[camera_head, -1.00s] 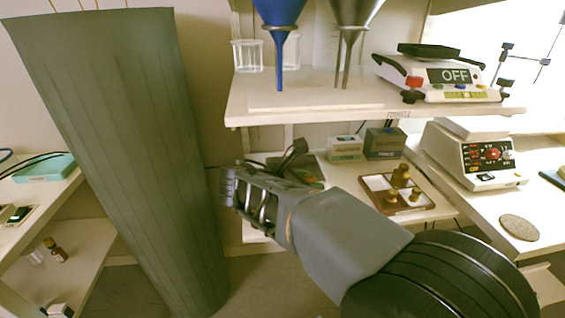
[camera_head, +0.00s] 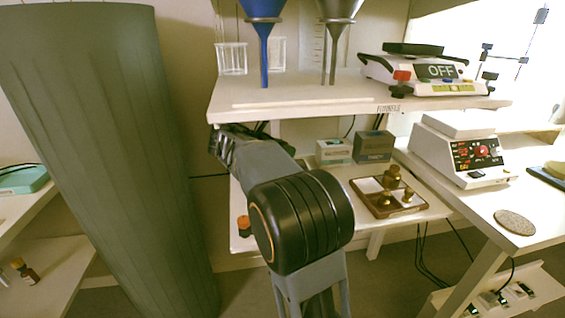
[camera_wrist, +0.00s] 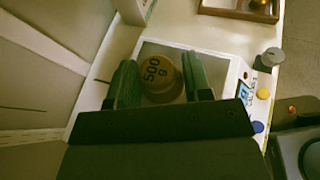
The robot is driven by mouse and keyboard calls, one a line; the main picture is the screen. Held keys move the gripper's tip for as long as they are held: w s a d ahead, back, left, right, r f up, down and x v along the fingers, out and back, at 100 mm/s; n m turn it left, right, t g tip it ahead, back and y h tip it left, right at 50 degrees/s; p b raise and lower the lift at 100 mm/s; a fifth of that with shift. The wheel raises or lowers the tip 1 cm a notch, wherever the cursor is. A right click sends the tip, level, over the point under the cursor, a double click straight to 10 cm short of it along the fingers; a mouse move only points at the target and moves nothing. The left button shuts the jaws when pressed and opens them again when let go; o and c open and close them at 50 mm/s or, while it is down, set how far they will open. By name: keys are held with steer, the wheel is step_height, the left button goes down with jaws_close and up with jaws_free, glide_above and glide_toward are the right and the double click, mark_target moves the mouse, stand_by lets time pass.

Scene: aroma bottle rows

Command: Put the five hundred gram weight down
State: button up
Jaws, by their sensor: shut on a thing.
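The brass five hundred gram weight (camera_wrist: 162,78), marked "500 g", is between the two green fingers of my gripper (camera_wrist: 160,85) in the wrist view. The gripper is shut on it. The weight is over the grey square pan (camera_wrist: 203,62) of a white balance (camera_wrist: 233,78) with a blue display and coloured knobs. I cannot tell whether its underside touches the pan. In the head view my gripper (camera_head: 232,150) is beneath the front left of the upper shelf, and my arm hides the weight and most of the balance.
A wooden tray of brass weights (camera_head: 388,196) stands on the lower shelf, right of my arm. Two small boxes (camera_head: 334,152) (camera_head: 374,147) are behind it. The upper shelf (camera_head: 300,103) with funnels overhangs the gripper. A large green column (camera_head: 105,160) stands left.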

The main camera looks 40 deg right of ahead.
steer(key=shift+f+b, duration=1.2)
steer(key=shift+f, duration=0.45)
steer(key=shift+f, duration=0.2)
steer(key=o, duration=1.2)
steer(key=shift+o, duration=0.2)
steer(key=shift+r, duration=0.1)
steer(key=p+v, duration=0.4)
steer(key=v, duration=0.8)
